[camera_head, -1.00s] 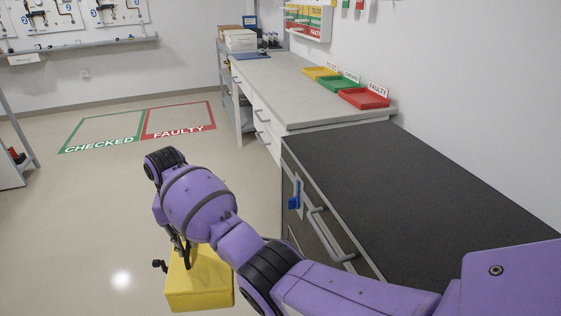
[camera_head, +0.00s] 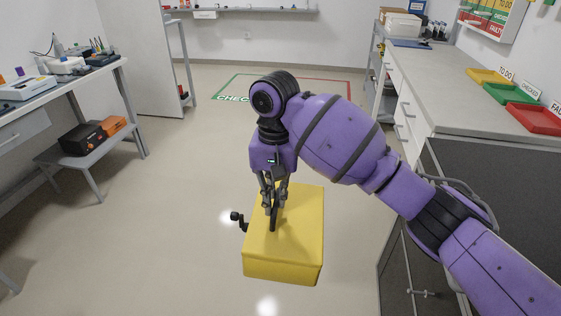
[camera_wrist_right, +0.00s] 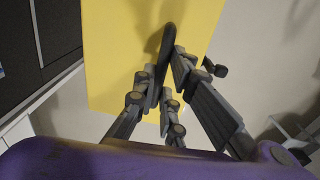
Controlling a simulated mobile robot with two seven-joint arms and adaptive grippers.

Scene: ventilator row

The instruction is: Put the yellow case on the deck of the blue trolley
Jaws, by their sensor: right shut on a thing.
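The yellow case (camera_head: 284,247) hangs from my right gripper (camera_head: 273,205) in the head view, held above the pale floor. It is a box with a dark handle on top and a small black crank on its left side. My right gripper is shut on the handle. In the right wrist view the fingers (camera_wrist_right: 165,100) close around the dark handle, with the yellow top of the case (camera_wrist_right: 110,45) behind them. My left gripper does not show. The blue trolley is not in either view now.
A dark-topped cabinet (camera_head: 490,190) stands close on the right, with a grey bench (camera_head: 440,75) behind it. A workbench (camera_head: 60,92) with a lower shelf (camera_head: 85,160) stands on the left. The floor (camera_head: 180,235) between them is clear.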

